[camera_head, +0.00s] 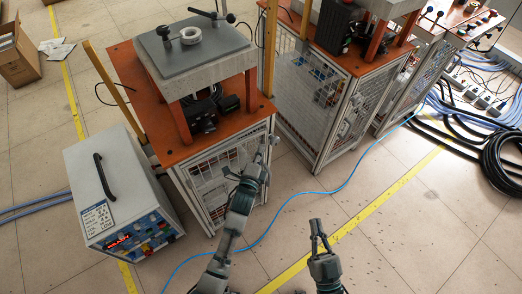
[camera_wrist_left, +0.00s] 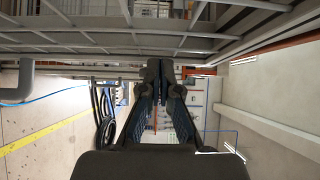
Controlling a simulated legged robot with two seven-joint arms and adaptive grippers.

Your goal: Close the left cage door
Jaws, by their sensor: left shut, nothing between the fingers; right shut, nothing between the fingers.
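The left cage is the wire-mesh lower part of the orange-topped cart (camera_head: 126,62) at left. Its mesh door (camera_head: 208,188), with a light metal frame, is on the front face, partly hidden by my left arm. I cannot tell whether it stands ajar. My left gripper (camera_head: 262,156) is shut and empty, close to the right part of this front; contact is unclear. In the left wrist view, my gripper's fingers (camera_wrist_left: 160,70) are together, with a grey mesh frame (camera_wrist_left: 90,37) just above them. My right gripper (camera_head: 317,228) is shut and empty over the floor at lower middle, away from the cage.
A white power unit (camera_head: 82,166) with a black handle stands left of the cart. A second caged cart (camera_head: 318,95) stands to the right, with a third beyond. A blue cable (camera_head: 300,194) crosses the floor. Black hoses (camera_head: 500,160) lie coiled at right. Floor in front is mostly clear.

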